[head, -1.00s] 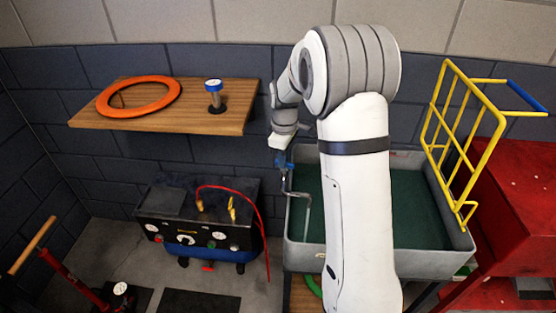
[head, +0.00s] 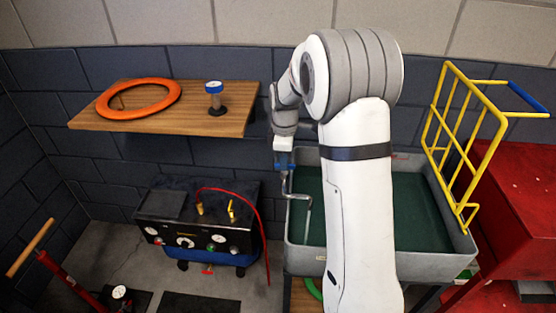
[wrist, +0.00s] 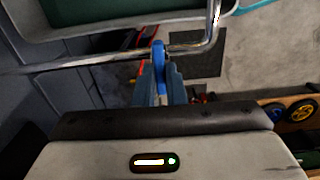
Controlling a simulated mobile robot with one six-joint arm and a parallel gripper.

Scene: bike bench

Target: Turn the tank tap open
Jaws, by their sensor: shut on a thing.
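The tank tap has a blue lever handle (wrist: 158,55) and a bent chrome spout (head: 308,215) that hangs over the left side of the grey tank (head: 306,259). My gripper (head: 284,160) is at the tap, at the tank's back left corner. In the wrist view my gripper (wrist: 160,75) is shut on the blue handle, which stands up between the two fingertips. The chrome pipe (wrist: 195,50) runs just beyond the fingers. In the head view the handle is hard to tell apart from the bluish fingers.
My arm covers part of the tank. A wooden shelf (head: 165,121) with an orange ring (head: 140,113) is at the left. Below it stands a black bench unit (head: 190,236) with a red hose. A yellow rack (head: 455,150) and red cabinet (head: 505,185) are at the right.

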